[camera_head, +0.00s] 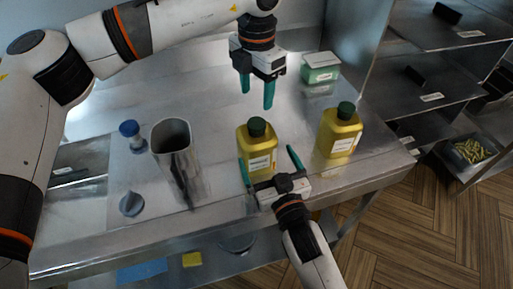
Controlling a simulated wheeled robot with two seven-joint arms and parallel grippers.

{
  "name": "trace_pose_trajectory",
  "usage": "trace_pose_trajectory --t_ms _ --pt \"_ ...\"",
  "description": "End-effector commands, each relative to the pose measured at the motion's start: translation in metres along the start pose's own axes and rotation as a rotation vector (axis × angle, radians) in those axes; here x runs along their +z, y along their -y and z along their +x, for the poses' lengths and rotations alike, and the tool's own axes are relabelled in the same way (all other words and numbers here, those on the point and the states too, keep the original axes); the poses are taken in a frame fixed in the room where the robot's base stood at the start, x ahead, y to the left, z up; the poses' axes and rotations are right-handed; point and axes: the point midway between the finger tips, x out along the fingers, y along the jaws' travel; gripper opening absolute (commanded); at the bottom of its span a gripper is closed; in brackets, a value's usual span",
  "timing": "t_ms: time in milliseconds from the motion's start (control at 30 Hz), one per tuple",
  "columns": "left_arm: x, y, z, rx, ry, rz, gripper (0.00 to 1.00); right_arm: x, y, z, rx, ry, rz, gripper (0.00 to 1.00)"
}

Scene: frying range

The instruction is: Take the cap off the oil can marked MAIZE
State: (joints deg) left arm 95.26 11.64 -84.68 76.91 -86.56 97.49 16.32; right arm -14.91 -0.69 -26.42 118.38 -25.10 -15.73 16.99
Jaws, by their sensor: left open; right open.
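My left gripper (257,98) is open and empty, pointing down above and behind the left can's cap. My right gripper (266,155) is open at the front of the left can, one finger on each side of its body; contact cannot be told. It hides the can's lower front.
A metal jug (172,138) stands left of the cans. A blue-capped bottle (130,133) and a grey cone-like item (131,203) are further left. A green-and-white box (320,67) is at the back. Shelves (425,85) stand at right. Clear table lies between jug and left can.

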Motion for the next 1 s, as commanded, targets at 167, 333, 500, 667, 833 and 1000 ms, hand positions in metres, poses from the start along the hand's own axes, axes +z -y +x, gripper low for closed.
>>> trace_pose_trajectory --t_ms 167,333,500,667,833,1000 --pt "0.000 0.000 0.000 0.002 -0.001 0.001 0.57 0.000 0.000 0.037 0.000 0.001 0.000 1.00" --pt "0.000 -0.001 0.000 0.003 -0.001 0.001 0.57 0.000 0.000 0.064 0.000 0.000 -0.001 1.00" --pt "0.000 -0.001 0.000 0.003 -0.001 0.002 0.57 0.000 0.000 0.080 -0.001 -0.001 0.001 1.00" --pt "0.000 -0.001 0.000 0.003 -0.001 0.002 0.57 -0.001 0.000 0.084 -0.001 -0.002 0.001 1.00" --pt "0.000 -0.001 0.000 0.003 -0.002 0.002 0.57 -0.001 0.000 0.084 -0.001 -0.002 0.001 1.00" --pt "0.000 -0.001 0.000 0.003 -0.001 0.002 0.57 -0.001 0.000 0.084 -0.001 -0.002 0.001 0.79"
